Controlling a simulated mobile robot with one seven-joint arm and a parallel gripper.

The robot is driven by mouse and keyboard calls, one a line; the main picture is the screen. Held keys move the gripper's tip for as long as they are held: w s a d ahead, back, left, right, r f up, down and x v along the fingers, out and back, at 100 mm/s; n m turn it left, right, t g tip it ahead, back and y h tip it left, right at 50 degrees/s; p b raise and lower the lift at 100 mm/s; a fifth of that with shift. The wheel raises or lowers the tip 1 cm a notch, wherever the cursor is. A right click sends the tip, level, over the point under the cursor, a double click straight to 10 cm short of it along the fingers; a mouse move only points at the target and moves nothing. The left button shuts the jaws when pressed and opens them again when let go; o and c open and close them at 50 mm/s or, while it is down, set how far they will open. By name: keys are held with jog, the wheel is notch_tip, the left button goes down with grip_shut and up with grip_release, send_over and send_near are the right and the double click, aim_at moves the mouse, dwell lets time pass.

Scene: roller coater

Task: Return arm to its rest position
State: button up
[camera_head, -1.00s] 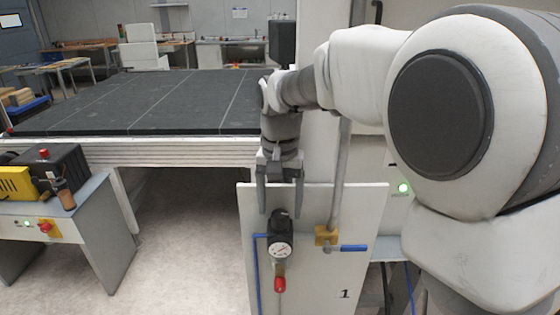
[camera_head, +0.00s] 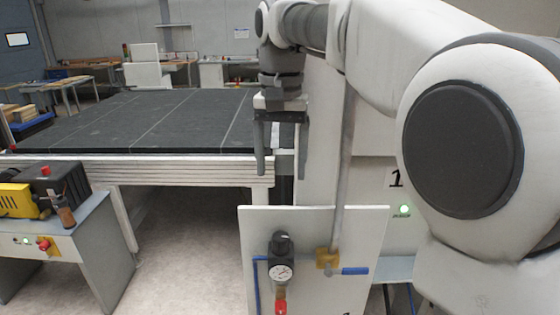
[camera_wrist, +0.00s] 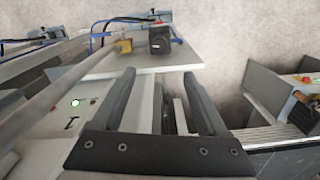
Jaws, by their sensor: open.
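My gripper (camera_head: 281,172) hangs pointing down, open and empty, above the white panel (camera_head: 360,225) in the head view. The panel carries a pressure gauge with a black knob (camera_head: 281,244), a red-tipped fitting (camera_head: 281,307), and a brass valve with a blue handle (camera_head: 354,271). The gripper is apart from the knob, with a clear gap below its fingertips. In the wrist view my gripper's two fingers (camera_wrist: 158,90) are spread apart with nothing held between them. The black knob (camera_wrist: 160,40) shows beyond the fingertips.
A large dark conveyor table (camera_head: 130,120) lies behind and left of my gripper. A white post (camera_head: 318,150) and a grey pipe (camera_head: 345,170) stand close on its right. A side table (camera_head: 95,240) with yellow and black devices is at left. Floor between is clear.

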jog(key=s+d+f+n+t, duration=0.1)
jog(key=s+d+f+t, duration=0.1)
jog(key=s+d+f, duration=0.2)
jog(key=s+d+f+t, duration=0.1)
jog(key=s+d+f, duration=0.2)
jog(key=s, duration=0.6)
jog(key=s+d+f+n+t+b, duration=0.1)
jog(key=s+d+f+t, duration=0.1)
jog(key=s+d+f, duration=0.2)
jog(key=shift+s+d+f+n+t, duration=0.35)
jog(key=shift+s+d, duration=0.3)
jog(key=shift+s, duration=0.6)
dwell(2.4)
